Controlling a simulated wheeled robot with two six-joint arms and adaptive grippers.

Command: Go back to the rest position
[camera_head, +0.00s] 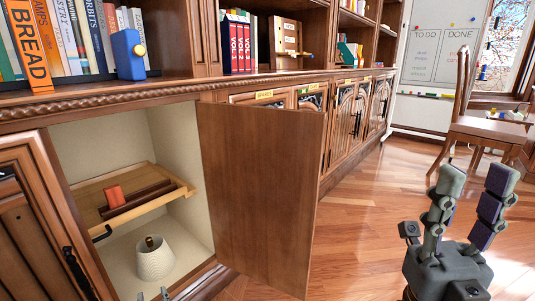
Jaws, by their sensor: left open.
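My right gripper (476,180) stands at the lower right, fingers pointing up and spread apart, with nothing between them. It is over the wooden floor, clear of the furniture. Only two small fingertips of my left gripper (152,295) show at the bottom edge, apart from each other, just in front of the open cabinet (125,145). The rest of that gripper is out of frame, and I see nothing held between the tips.
The cabinet door (260,190) stands wide open into the room. Inside are a wooden tray (180,191) with a red block (115,196) and, below it, a white ribbed cone-shaped object (154,261). A wooden chair (485,130) stands at the right. The floor (360,215) between is clear.

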